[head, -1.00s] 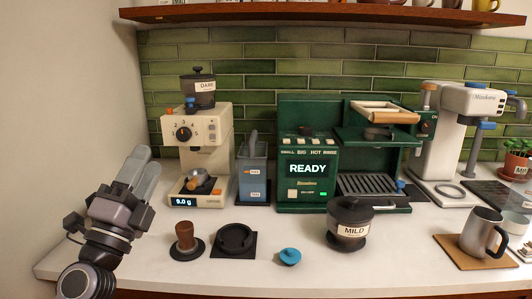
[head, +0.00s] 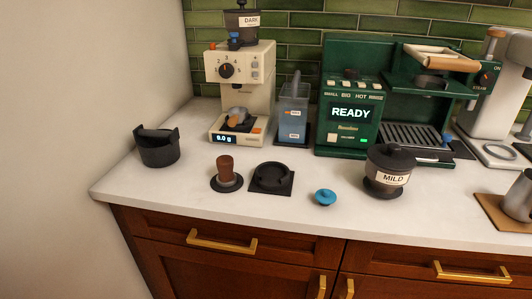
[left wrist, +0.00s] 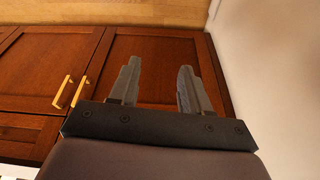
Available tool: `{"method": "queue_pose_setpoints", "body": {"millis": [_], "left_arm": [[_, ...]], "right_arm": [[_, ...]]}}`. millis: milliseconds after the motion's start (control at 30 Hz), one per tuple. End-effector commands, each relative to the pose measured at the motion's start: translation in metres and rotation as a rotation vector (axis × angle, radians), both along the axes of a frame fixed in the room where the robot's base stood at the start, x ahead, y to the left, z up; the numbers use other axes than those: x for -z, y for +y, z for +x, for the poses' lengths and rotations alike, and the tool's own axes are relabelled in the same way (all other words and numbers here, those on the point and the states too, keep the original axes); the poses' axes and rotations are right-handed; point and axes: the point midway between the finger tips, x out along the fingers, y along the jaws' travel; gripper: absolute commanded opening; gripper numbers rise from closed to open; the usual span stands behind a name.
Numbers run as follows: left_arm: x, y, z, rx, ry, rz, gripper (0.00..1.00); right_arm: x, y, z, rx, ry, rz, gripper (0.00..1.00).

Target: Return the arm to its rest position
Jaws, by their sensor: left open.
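My left gripper (left wrist: 154,88) shows in the left wrist view with its two grey fingers apart and nothing between them. Beyond the fingers are brown cabinet doors and a strip of wooden floor. The left gripper and arm are out of the head view. My right gripper is in neither view.
The white counter (head: 310,225) holds a black knock box (head: 158,148), a tamper (head: 225,172), a black tamping mat (head: 285,190), a blue lid (head: 324,197), a MILD hopper (head: 390,168), a cream grinder (head: 240,78) and a green coffee machine (head: 345,100). Drawers with gold handles (head: 222,240) lie below.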

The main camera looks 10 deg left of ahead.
Motion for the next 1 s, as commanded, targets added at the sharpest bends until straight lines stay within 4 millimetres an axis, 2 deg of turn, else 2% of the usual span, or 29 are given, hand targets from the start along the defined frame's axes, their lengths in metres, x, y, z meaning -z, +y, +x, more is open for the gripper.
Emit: {"method": "queue_pose_setpoints", "body": {"millis": [367,600,800,1000], "left_arm": [[0.033,-0.01,0.039,0.018,-0.205,-0.037,0.47],[0.061,-0.02,0.06,0.033,-0.4,-0.086,0.47],[0.075,-0.026,0.066,0.041,-0.546,-0.123,0.47],[0.079,-0.028,0.067,0.044,-0.615,-0.139,0.47]], "right_arm": [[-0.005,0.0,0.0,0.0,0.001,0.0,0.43],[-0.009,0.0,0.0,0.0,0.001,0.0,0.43],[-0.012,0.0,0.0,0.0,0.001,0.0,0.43],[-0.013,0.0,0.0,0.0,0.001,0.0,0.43]]}}
